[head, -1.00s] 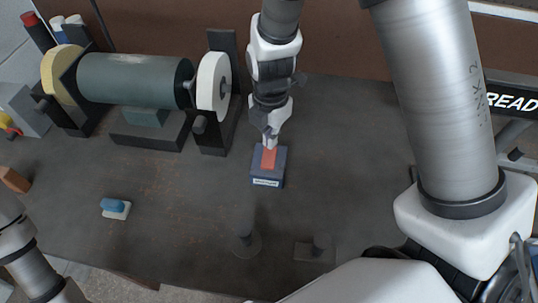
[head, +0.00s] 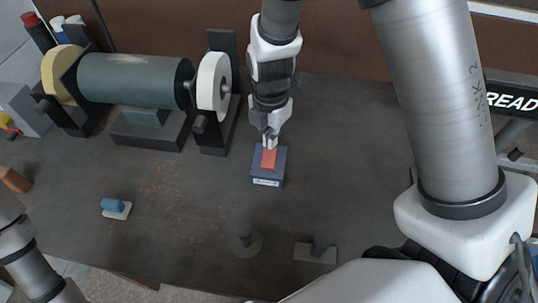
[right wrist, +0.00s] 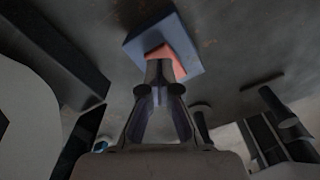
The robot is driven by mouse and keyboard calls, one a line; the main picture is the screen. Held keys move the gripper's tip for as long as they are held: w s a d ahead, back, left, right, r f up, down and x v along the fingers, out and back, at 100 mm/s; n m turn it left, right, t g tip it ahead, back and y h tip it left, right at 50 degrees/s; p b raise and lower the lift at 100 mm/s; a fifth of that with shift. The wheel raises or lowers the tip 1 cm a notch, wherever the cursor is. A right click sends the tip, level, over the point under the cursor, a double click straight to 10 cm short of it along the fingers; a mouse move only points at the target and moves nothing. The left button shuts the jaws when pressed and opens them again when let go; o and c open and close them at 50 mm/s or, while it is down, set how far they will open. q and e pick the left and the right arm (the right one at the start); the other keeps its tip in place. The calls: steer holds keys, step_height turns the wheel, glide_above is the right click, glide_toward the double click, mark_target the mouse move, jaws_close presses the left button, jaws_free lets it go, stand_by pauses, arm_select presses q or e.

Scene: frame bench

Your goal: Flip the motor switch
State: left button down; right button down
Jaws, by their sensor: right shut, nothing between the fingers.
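The motor switch is a blue box (head: 267,180) with a red rocker (head: 268,158) on top and a small pale label on its front side. It stands on the dark bench, right of the grinder. My right gripper (head: 268,143) is shut and empty, with its fingertips at the far end of the rocker. In the right wrist view the shut fingertips (right wrist: 163,66) overlap the red rocker (right wrist: 181,61) on the blue box (right wrist: 144,39); I cannot tell for certain whether they touch. Part of my left arm shows at the lower left, but its gripper is out of view.
A bench grinder (head: 135,80) with a yellow wheel (head: 62,76) and a white wheel (head: 213,84) stands left of my right arm. A blue-topped small block (head: 115,208) lies at front left. Bare bench lies right of the switch.

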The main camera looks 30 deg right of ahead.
steer(key=shift+f+b, duration=0.95)
steer(key=shift+f, duration=0.25)
stand_by(0.3)
steer(key=shift+r, duration=0.1)
step_height(320, 180, up, 7)
steer(key=p, duration=0.5)
steer(key=shift+p, duration=0.35)
